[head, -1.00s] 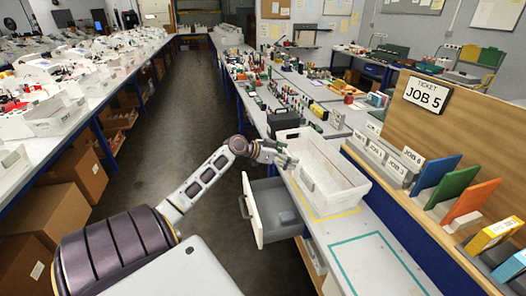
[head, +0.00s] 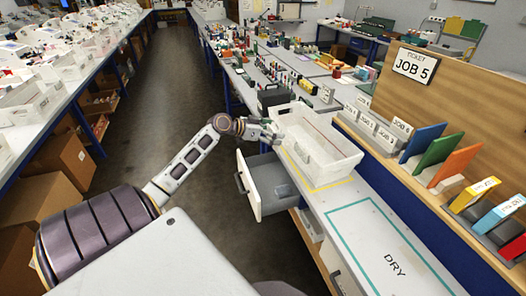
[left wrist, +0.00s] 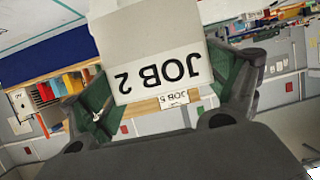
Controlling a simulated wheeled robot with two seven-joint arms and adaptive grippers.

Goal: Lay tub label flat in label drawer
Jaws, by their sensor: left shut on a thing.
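My left gripper (head: 270,133) is at the near-left side of a white tub (head: 335,165) on the bench, above the back of an open drawer (head: 247,186). In the left wrist view, this gripper is shut on a white label (left wrist: 165,72) with "JOB 2" printed on it, upside down in that picture. The label sits between the green-padded fingers. In the head view the label is too small to make out. The drawer is pulled out below the bench edge; its grey interior shows, with no label visible in it. My right gripper is not in view.
A teal-outlined area marked DRY (head: 385,255) on the bench is clear. Small grey bins with JOB labels (head: 387,137) stand behind the tub, beside coloured folders (head: 437,152) and a JOB 5 ticket sign (head: 415,66). The aisle floor (head: 165,120) left of the drawer is free.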

